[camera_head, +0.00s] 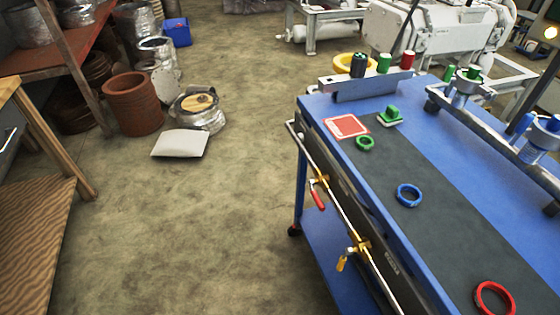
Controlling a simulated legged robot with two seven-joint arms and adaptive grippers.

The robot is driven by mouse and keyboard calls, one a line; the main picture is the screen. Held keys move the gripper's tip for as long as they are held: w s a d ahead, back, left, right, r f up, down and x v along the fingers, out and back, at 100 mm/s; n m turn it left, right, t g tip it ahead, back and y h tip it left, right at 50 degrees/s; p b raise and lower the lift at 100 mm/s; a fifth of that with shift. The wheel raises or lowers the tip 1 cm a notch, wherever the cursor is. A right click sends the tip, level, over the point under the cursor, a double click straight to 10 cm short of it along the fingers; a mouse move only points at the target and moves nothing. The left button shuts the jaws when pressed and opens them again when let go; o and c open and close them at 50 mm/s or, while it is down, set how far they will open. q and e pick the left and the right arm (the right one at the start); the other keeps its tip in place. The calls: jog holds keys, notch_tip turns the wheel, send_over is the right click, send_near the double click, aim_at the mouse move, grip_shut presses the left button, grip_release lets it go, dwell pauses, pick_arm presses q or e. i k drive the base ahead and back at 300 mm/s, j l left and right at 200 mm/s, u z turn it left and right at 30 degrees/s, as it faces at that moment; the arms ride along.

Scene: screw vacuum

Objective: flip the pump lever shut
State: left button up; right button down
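Two small valve levers sit on the pipe along the left side of the blue cart. One lever has a red handle (318,198) hanging down from a brass valve. The other has a yellow handle (342,263), also pointing down, below a second brass valve (361,246) nearer to me. I cannot tell which is the pump lever. A large white machine (425,35) stands behind the cart. Neither of my grippers is in view.
The blue cart (420,108) carries green, blue and red rings, a red square pad (347,126) and a metal rail at right. A wooden table (40,235) stands at left. Pots, foil-wrapped containers and a white slab (180,143) are on the floor; the floor between is clear.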

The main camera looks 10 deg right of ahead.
aim_at(316, 197)
jog(key=i+j+u, duration=0.1)
jog(key=i, duration=0.35)
jog(key=i+j+u, duration=0.1)
jog(key=i+j, duration=0.15)
jog(key=i, duration=0.2)
